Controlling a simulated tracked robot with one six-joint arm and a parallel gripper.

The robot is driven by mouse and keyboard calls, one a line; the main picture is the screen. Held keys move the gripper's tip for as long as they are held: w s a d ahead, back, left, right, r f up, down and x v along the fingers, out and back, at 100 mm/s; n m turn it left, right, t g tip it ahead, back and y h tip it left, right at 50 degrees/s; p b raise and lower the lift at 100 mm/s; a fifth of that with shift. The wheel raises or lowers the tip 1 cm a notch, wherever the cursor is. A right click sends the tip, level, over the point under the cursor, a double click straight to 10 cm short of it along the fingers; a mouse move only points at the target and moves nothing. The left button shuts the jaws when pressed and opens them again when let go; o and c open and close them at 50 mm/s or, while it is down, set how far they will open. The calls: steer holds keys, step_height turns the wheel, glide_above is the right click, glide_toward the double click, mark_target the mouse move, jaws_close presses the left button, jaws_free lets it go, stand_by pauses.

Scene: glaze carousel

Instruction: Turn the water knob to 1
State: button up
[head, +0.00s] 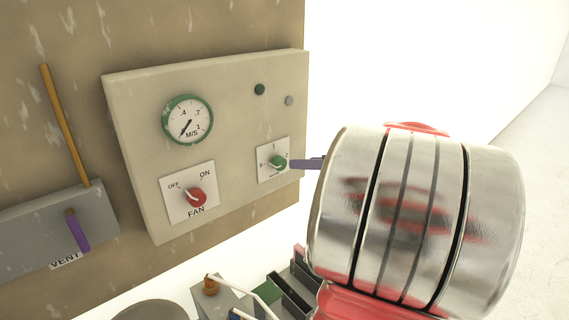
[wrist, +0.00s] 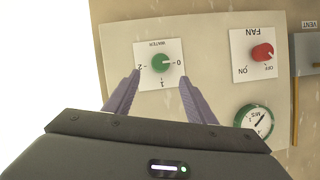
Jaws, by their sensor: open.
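The water knob (head: 278,162) is a small green dial on a white plate at the right of the control panel. In the wrist view, which is upside down, the green knob (wrist: 160,63) sits on its plate marked 0, 1 and 2, with its pale pointer towards 0. My gripper (wrist: 160,76) is open and empty; its two purple fingers reach towards the plate, one on each side of the knob's line. In the head view my gripper (head: 292,163) comes in from the right, close to the knob. I cannot tell whether a fingertip touches the plate.
The red fan knob (head: 197,197) and a green-rimmed gauge (head: 187,119) are left of the water knob. Trays and small items lie below the panel. White open space is at right.

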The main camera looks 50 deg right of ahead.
mark_target(283, 163)
steer(key=x, duration=1)
steer(key=shift+c, duration=0.5)
steer(key=shift+s, duration=0.1)
steer(key=c, duration=0.9)
